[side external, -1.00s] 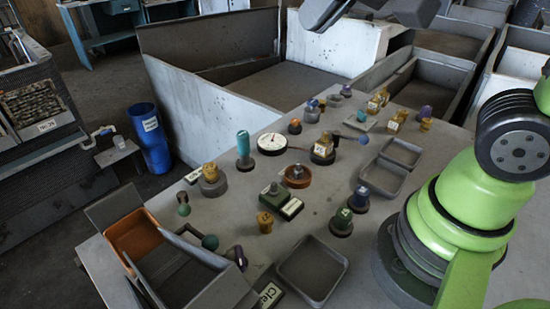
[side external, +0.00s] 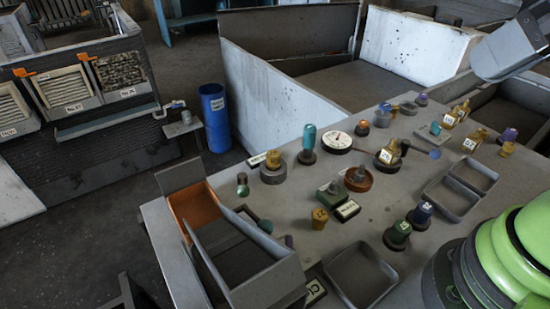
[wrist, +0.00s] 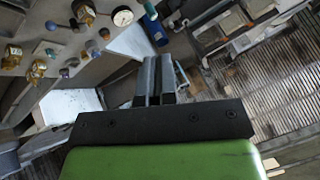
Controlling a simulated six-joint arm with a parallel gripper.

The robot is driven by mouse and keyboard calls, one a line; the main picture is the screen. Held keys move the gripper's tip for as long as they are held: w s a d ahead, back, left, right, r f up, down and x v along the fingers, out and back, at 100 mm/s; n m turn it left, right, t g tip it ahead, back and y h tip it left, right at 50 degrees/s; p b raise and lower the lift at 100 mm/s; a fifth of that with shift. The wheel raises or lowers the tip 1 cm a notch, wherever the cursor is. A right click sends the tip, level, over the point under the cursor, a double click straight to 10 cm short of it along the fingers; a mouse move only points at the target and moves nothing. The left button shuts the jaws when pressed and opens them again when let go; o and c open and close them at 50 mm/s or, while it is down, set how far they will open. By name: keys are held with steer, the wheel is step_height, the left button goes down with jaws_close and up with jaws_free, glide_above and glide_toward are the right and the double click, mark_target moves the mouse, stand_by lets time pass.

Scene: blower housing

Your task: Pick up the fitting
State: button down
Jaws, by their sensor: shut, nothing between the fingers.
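Several brass-coloured fittings stand on the grey workbench (side external: 290,232); I cannot tell which one the task names. One tagged brass fitting (side external: 386,156) stands on a dark round base near the middle. Another (side external: 475,141) stands farther right, and a small brass piece (side external: 319,218) stands nearer the front. In the wrist view, brass fittings (wrist: 38,70) show at the left, well away from my fingers. My gripper (wrist: 155,62) is shut and empty, its two grey fingers side by side. The side view does not show the fingertips.
A white dial gauge (side external: 338,142) and coloured knobs crowd the bench among the fittings. Empty shallow trays (side external: 361,276) lie at the front and right. An orange-and-grey bin (side external: 196,208) stands at the left edge. A blue bin (side external: 214,118) stands on the floor.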

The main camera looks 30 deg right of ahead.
stand_by(0.3)
steer(key=c, duration=0.8)
jaws_free()
steer(key=shift+o, duration=0.2)
